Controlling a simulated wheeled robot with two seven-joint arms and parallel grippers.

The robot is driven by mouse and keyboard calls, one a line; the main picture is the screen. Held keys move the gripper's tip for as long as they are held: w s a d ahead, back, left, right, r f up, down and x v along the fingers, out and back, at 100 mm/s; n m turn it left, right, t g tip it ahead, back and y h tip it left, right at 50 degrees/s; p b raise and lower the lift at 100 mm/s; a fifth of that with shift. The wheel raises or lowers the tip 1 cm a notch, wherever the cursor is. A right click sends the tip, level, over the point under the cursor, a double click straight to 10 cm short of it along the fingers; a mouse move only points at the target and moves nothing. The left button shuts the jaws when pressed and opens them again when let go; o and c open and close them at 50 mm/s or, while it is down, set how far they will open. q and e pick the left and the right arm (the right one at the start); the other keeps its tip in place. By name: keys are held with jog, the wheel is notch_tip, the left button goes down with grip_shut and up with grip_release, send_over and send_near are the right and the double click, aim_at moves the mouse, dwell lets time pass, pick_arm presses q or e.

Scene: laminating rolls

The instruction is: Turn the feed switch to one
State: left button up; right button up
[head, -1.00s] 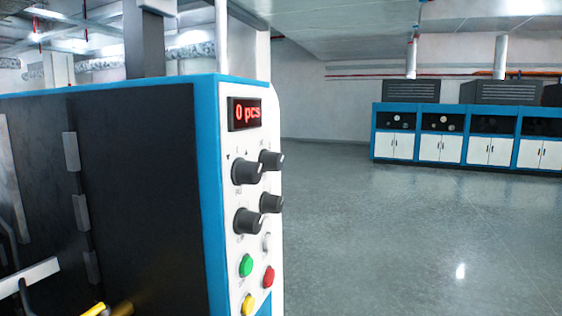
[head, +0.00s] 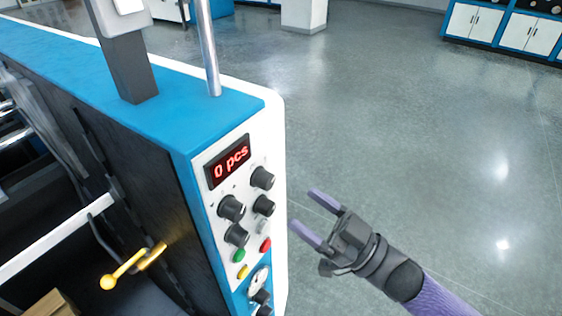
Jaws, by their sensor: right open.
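The white control panel (head: 215,215) on the end of the blue and black machine carries several black knobs, one of them the upper left knob (head: 231,208). A small grey-white switch-like part (head: 262,227) sits below the knobs. A lower panel section has a pale plate (head: 260,279) and more dark knobs (head: 262,297). The labels are too small to read, so I cannot tell which control is the feed switch. My right gripper (head: 306,209) is open and empty, to the right of the panel, fingers pointing at it, apart from it. My left gripper is not in view.
Green (head: 239,255), red (head: 265,244) and yellow (head: 242,272) buttons sit near the knobs. A yellow lever (head: 124,269) sticks out at the machine's left side. The grey floor (head: 400,130) to the right is clear.

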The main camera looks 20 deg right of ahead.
aim_at(271, 184)
jog(key=p+x, duration=0.1)
jog(key=x, duration=0.5)
jog(key=shift+w+d+p, duration=0.1)
jog(key=shift+p, duration=0.2)
jog(key=shift+w+a+r, duration=0.1)
jog(key=shift+w+a, duration=0.25)
jog(key=shift+a, duration=0.1)
grip_shut()
